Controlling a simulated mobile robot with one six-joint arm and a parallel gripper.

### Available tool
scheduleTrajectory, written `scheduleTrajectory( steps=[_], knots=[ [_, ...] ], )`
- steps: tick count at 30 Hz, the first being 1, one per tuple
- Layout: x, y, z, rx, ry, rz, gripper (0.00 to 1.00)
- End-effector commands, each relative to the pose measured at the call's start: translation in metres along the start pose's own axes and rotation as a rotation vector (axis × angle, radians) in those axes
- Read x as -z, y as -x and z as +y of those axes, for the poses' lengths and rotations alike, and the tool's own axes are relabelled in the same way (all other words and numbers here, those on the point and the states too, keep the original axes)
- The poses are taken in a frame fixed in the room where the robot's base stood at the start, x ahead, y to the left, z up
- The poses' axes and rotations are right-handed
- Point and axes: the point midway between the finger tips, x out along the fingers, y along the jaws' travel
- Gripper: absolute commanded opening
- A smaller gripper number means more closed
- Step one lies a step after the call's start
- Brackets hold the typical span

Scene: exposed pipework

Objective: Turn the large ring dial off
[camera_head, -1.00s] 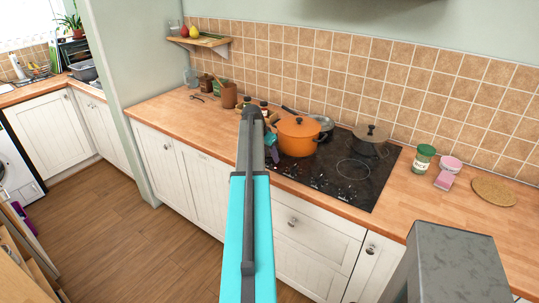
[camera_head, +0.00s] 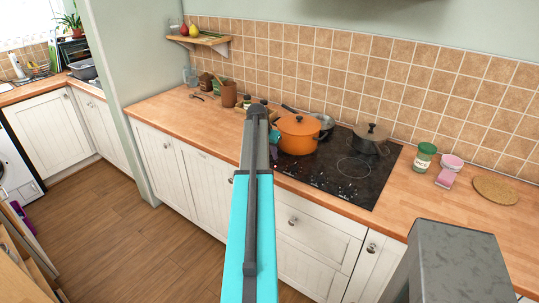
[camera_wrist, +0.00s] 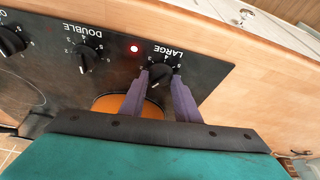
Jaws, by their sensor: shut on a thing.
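The large ring dial (camera_wrist: 160,72) is a black round knob under the word LARGE in the wrist view, where the lettering is upside down. A red light (camera_wrist: 134,48) glows beside it. My gripper (camera_wrist: 158,80) has its two purple fingers on either side of the knob, closed on it. The knob's pointer mark is partly hidden between the fingers, so its exact setting is hard to read. In the head view my arm covers most of the gripper and this dial at the near left of the black hob (camera_head: 362,190).
The DOUBLE dial (camera_wrist: 82,55) and another knob (camera_wrist: 11,40) sit beside it. An orange pot (camera_head: 297,136) stands close to my gripper on the hob, with a grey pan (camera_head: 371,138) farther right. The worktop left of the hob is mostly clear.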

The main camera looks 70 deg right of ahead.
Motion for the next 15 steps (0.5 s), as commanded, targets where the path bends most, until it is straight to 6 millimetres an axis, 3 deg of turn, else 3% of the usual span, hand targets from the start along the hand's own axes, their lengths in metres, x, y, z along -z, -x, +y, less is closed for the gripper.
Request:
scheduleTrajectory(
  steps=[15],
  knots=[
    [0.0003,-0.0012,0.0050,0.147,0.358,-0.001,0.07]
  ],
)
